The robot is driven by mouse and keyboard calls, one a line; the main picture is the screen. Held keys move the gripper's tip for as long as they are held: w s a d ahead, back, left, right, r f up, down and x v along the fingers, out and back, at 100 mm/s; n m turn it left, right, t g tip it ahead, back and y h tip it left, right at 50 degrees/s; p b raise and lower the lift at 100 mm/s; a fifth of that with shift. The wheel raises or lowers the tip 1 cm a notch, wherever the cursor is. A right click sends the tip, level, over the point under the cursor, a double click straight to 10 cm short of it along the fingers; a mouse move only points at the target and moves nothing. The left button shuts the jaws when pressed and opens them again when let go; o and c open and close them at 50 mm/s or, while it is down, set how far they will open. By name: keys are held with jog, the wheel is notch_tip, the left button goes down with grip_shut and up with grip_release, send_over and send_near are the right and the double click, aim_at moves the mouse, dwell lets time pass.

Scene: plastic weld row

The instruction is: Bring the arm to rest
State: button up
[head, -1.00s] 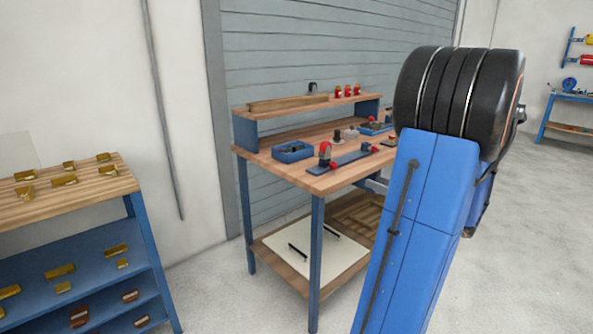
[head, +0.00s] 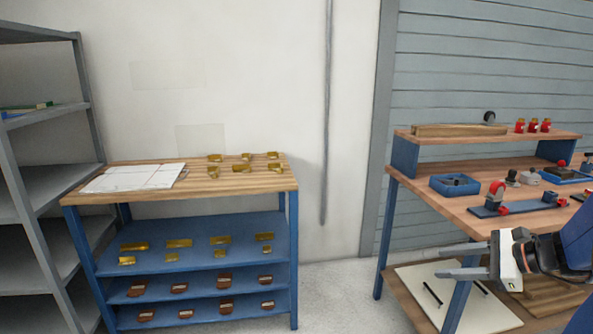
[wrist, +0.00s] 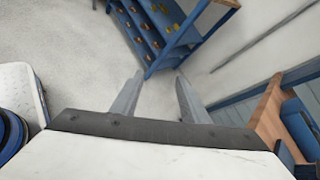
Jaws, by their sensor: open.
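My gripper (head: 462,261) is at the lower right of the head view, in front of the workbench's near legs. Its two grey fingers point left and are apart, with nothing between them. In the wrist view the open fingers (wrist: 155,98) reach out over bare floor towards the blue shelf unit. My blue arm links show at the right edge of the head view; most of the arm is out of the picture.
A workbench (head: 445,198) with a blue bin (head: 455,185) and a red-handled clamp fixture (head: 496,197) stands at right. A shelf table (head: 200,185) with brass parts stands at left, beside grey shelving (head: 45,165). Bare floor (head: 335,290) lies between.

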jog(key=s+a+f+n+g+h, duration=0.1)
jog(key=s+a+n+g, duration=0.15)
jog(key=a+n, duration=0.2)
jog(key=s+a+f+n+g+h, duration=0.1)
jog(key=s+a+f+n+g, duration=0.1)
jog(key=s+a+n, duration=0.3)
jog(key=s+a+n+h, duration=0.4)
jog(key=s+n, duration=0.4)
jog(key=n, duration=0.5)
jog(key=shift+h, duration=0.9)
